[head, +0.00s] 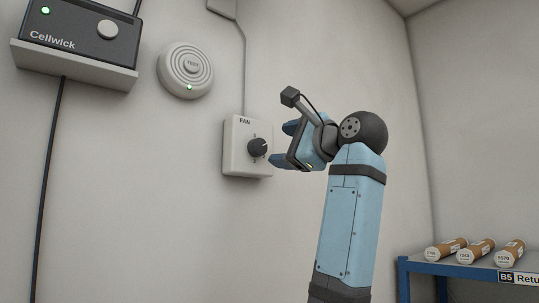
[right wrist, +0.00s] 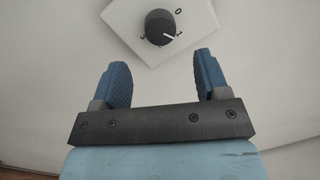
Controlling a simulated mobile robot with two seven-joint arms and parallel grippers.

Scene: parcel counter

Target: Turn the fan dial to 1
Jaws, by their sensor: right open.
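The fan dial (head: 257,147) is a round dark knob with a white pointer line on a white wall plate (head: 235,160) marked FAN. In the right wrist view the dial (right wrist: 160,27) shows ahead of the fingers, its pointer aimed to the right and slightly down. My left gripper is not in view.
A round TEST alarm (head: 186,70) and a Cellwick box (head: 80,35) on a shelf are on the wall at upper left. A conduit (head: 244,70) runs down to the fan plate. A blue-edged shelf (head: 450,267) with rolled tubes (head: 475,251) stands at lower right.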

